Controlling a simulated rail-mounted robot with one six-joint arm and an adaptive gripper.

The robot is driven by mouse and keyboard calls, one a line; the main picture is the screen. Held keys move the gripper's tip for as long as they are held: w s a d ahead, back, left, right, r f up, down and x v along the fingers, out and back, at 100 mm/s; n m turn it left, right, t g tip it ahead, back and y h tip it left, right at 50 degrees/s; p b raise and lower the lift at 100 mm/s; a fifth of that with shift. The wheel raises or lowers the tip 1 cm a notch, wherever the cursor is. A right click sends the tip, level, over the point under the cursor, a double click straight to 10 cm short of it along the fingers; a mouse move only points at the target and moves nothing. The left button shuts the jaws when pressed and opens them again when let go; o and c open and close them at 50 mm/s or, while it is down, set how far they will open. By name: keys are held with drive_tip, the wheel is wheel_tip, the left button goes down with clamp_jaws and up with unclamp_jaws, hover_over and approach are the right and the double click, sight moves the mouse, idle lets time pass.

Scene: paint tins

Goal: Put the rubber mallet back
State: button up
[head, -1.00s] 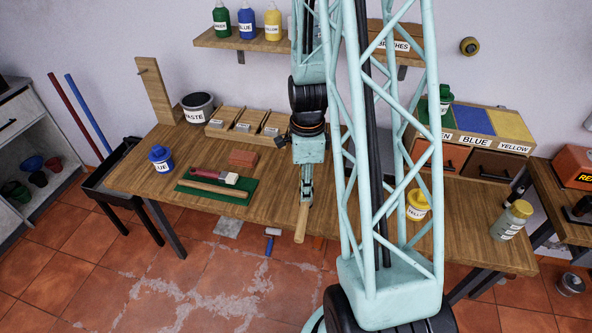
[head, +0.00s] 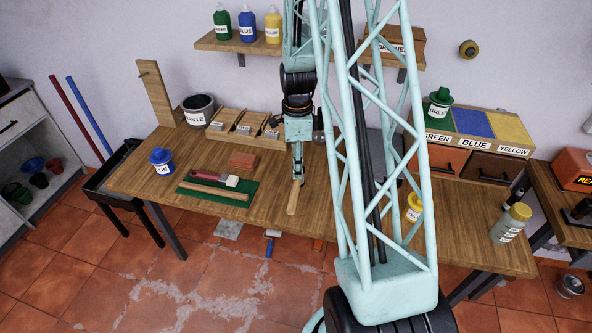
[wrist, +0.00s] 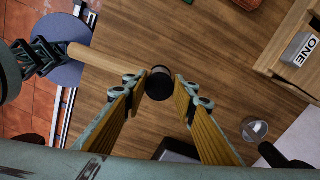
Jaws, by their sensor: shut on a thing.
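The mallet has a pale wooden handle and a black head. My gripper (head: 298,176) is shut on it above the front middle of the workbench. In the head view the handle (head: 293,199) hangs below the jaws toward the bench's front edge; the head is hidden there. In the wrist view the black head (wrist: 160,84) sits between the tips of my yellow-padded gripper (wrist: 159,92), and the handle (wrist: 105,60) runs off to the left. A wooden post (head: 154,95) with a peg stands at the bench's back left.
A green mat (head: 246,204) with a brush and a wooden stick lies left of the gripper. Labelled wooden trays (head: 245,125) stand behind. Bare benchtop lies right of the mat.

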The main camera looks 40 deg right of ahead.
idle(0.3)
drive_tip(key=shift+w+d+f, duration=0.1)
drive_tip(key=shift+w+d, duration=0.4)
drive_tip(key=shift+w, duration=0.3)
drive_tip(key=shift+s+f, duration=0.1)
drive_tip(key=shift+f, duration=1.45)
drive_tip(key=shift+f, duration=0.15)
drive_tip(key=o, duration=0.9)
drive_tip(key=shift+a, duration=0.1)
drive_tip(key=shift+r, duration=6.85)
